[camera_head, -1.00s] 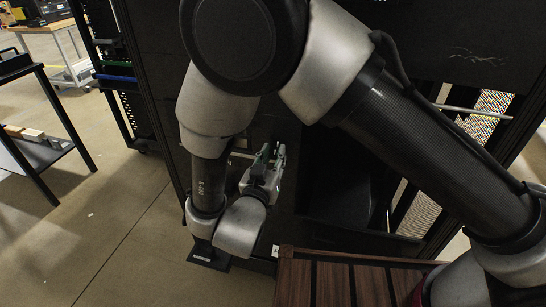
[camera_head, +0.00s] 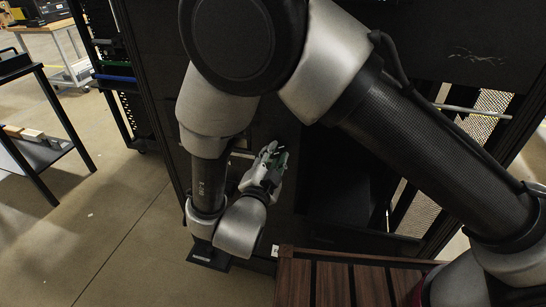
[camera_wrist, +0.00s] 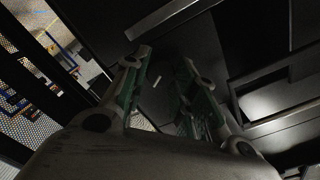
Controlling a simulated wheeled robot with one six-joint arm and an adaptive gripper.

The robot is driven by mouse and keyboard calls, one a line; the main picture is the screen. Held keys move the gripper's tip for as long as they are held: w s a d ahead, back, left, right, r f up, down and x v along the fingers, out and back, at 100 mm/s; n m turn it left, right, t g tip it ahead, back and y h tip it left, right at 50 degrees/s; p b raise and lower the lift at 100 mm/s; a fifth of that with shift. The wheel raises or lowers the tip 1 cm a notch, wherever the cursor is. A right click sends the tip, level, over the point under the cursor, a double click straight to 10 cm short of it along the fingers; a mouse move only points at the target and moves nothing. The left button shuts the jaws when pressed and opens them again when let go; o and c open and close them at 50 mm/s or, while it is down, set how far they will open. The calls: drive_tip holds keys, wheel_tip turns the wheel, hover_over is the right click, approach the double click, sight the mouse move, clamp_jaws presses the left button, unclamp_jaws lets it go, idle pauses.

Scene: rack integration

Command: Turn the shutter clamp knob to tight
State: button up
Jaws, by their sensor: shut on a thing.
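My gripper (camera_head: 276,153) is at the front of the dark rack (camera_head: 420,40), low in the middle of the head view. Its fingers, with green inner pads, also show in the wrist view (camera_wrist: 163,64), pointing at a dark panel (camera_wrist: 200,45). The fingers stand a little apart, shut on the shutter clamp knob. The knob itself is too dark and too covered by the fingers to make out, so its turn position cannot be read. A small pale mark (camera_wrist: 157,82) shows between the fingers.
A slatted brown wooden surface (camera_head: 330,283) lies below right of the gripper. A pale bar (camera_wrist: 172,17) crosses the panel above the fingertips. A dark table (camera_head: 45,155) stands at the left, with open floor (camera_head: 120,220) between it and the rack.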

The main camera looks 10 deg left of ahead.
drive_tip(key=m, duration=0.5)
drive_tip(key=shift+m, duration=0.3)
drive_tip(key=m, duration=0.5)
drive_tip(key=shift+f, duration=0.1)
drive_tip(key=m, duration=0.5)
drive_tip(key=shift+f+m, duration=0.1)
drive_tip(key=shift+m, duration=0.3)
drive_tip(key=m, duration=0.5)
drive_tip(key=shift+m, duration=0.3)
drive_tip(key=o, duration=1)
